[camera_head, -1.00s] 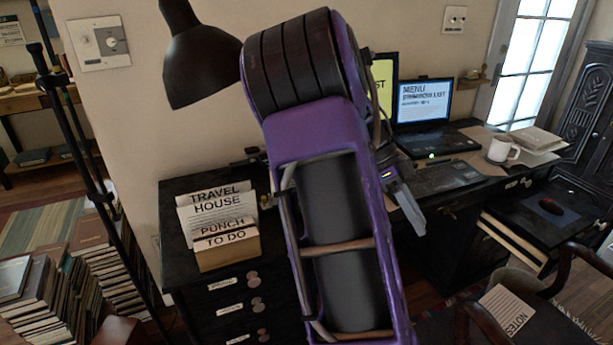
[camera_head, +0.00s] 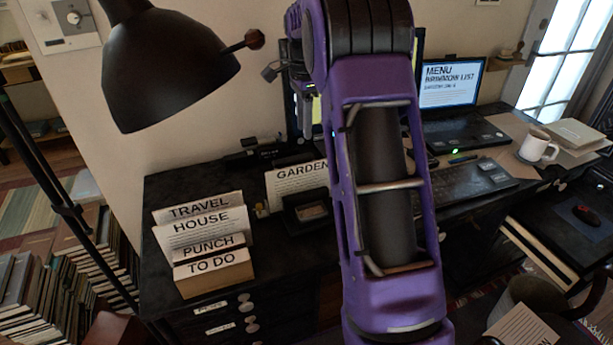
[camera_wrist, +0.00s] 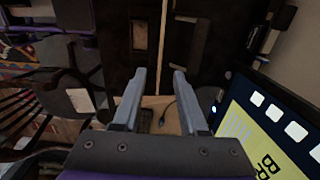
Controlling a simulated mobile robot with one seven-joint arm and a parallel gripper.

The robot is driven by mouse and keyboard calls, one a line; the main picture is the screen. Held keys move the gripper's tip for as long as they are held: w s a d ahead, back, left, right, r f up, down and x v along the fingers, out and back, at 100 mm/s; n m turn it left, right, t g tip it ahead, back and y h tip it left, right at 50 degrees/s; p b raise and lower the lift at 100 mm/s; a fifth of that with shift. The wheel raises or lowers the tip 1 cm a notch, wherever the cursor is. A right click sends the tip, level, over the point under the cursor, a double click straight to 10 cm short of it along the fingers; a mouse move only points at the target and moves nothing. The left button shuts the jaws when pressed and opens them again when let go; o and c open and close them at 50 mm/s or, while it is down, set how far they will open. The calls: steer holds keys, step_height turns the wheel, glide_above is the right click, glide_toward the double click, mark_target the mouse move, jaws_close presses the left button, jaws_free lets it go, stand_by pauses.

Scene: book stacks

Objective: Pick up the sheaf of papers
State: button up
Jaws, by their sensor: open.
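Several papers could be the sheaf, and I cannot tell which one it is. A white upright sheet marked GARDEN (camera_head: 295,184) stands on the dark desk behind a small dark tray, its right end hidden by my arm. A NOTES sheet (camera_head: 522,326) lies low at the right, by the chair. Pale papers (camera_head: 576,133) lie beyond the mug. In the wrist view my gripper (camera_wrist: 160,74) is open and empty, above the desk. A thin pale edge, probably the GARDEN sheet (camera_wrist: 163,40), runs in line with the gap between the fingers.
Lettered cards in a box (camera_head: 212,272) stand on the desk's left. A black lamp (camera_head: 160,70) hangs close at left. A laptop (camera_head: 452,95), a keyboard and a white mug (camera_head: 538,147) are at right. A yellow screen (camera_wrist: 265,135) is close beside my gripper in the wrist view.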

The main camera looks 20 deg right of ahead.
mark_target(304, 179)
step_height(304, 179, down, 17)
steer(key=shift+a+f+b, duration=0.1)
steer(key=shift+b, duration=1.1)
steer(key=shift+f, duration=0.2)
jaws_close()
